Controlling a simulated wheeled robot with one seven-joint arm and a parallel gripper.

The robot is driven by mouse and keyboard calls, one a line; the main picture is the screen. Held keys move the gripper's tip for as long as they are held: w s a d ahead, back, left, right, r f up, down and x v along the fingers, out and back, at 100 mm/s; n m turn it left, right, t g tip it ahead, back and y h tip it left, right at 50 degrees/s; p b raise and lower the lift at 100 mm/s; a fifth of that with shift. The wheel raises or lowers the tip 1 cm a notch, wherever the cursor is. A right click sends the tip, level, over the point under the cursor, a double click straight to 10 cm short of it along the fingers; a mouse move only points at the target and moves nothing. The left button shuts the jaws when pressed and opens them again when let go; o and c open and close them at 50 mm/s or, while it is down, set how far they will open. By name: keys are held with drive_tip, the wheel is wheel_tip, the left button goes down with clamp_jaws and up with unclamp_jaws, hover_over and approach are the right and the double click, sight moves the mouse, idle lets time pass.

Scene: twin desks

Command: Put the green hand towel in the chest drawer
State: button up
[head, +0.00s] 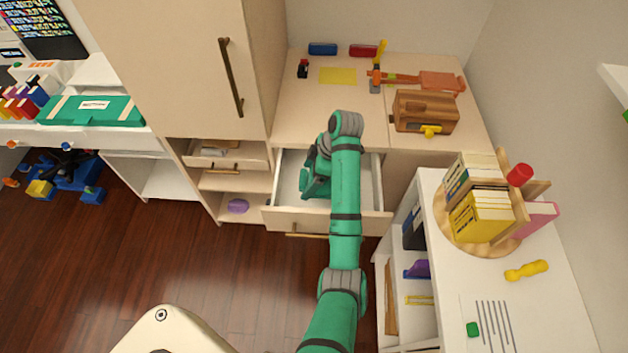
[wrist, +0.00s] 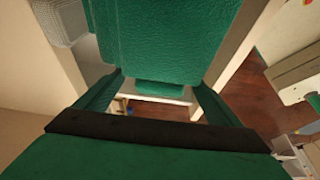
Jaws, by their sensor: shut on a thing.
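The chest drawer (head: 360,222) is pulled open below the desk top in the head view, and its white inside shows on both sides of my arm. My gripper (wrist: 160,86) reaches down over the open drawer. In the wrist view the green hand towel (wrist: 165,38) is a large textured green piece in front of the fingers, and my gripper is shut on it. In the head view my green arm and wrist cover the drawer's middle, and I cannot tell the towel apart from them. Whether the towel touches the drawer floor is hidden.
A tall cabinet (head: 185,60) stands left of the drawer. The desk top (head: 310,110) holds a wooden box (head: 425,111), a hammer (head: 377,70) and a yellow sheet (head: 338,76). A white shelf unit (head: 450,290) with books stands close on the right. Dark wooden floor (head: 130,250) lies open at left.

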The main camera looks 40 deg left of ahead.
wheel_tip(320, 180, down, 10)
drive_tip(key=shift+w+a+r, duration=0.1)
drive_tip(key=shift+w+a, duration=0.15)
drive_tip(key=shift+w, duration=0.2)
drive_tip(key=w, duration=0.1)
drive_tip(key=w+a, duration=0.1)
drive_tip(key=shift+w+a, duration=0.3)
drive_tip(key=shift+f, duration=0.65)
drive_tip(key=shift+s+f, duration=0.1)
drive_tip(key=o, duration=1.2)
